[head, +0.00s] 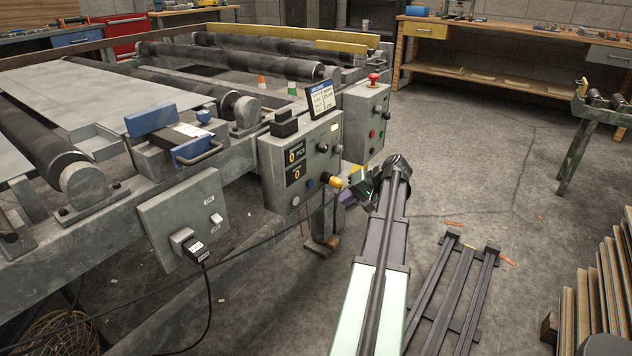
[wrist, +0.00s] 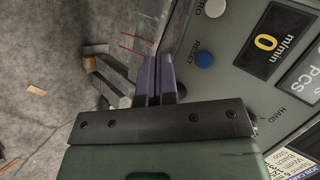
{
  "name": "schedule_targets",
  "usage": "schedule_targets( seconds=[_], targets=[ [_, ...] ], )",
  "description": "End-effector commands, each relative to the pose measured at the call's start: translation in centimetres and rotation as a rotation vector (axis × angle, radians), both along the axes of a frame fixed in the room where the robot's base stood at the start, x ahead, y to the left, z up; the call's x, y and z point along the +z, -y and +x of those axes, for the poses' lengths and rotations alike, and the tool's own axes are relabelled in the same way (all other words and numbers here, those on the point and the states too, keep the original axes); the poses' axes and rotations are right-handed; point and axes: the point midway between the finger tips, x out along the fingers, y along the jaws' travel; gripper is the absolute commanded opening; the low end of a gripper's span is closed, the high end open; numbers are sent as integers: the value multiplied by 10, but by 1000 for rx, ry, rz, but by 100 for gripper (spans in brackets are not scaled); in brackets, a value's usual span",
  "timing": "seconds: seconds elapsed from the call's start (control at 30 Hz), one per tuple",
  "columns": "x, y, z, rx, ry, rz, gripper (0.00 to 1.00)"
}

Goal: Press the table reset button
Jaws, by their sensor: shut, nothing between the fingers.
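The reset button is a round blue button (wrist: 204,60) labelled RESET on a grey control panel (wrist: 236,62). In the head view the blue button (head: 309,184) sits low on the front of the panel (head: 318,143), below the yellow digits. My gripper (wrist: 157,60) has purple fingers shut together with nothing between them. In the wrist view the fingertips lie just left of the blue button, apart from it in the picture. In the head view my gripper (head: 349,198) is right of the panel, its fingers partly hidden.
A white button (wrist: 214,8) sits close to the blue one. A yellow knob (head: 331,180) sticks out from the panel's right side. A second box (head: 368,118) with a red mushroom button stands behind. A cable crosses below the panel.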

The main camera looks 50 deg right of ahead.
Motion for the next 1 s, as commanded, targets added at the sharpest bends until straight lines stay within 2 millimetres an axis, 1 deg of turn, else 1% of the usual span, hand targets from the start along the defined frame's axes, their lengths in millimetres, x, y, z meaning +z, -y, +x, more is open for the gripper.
schedule_targets(
  seconds=[0.17, 0.27, 0.7, 0.83, 1.0],
  targets=[
    [0, 0, 2, 0, 0, 0, 0],
    [0, 0, 9, 1, 0, -1, 0],
    [0, -4, 71, 1, 0, 0, 0],
    [0, -5, 82, 1, 0, 0, 0],
    [0, -7, 88, 0, 0, 0, 0]
  ],
)
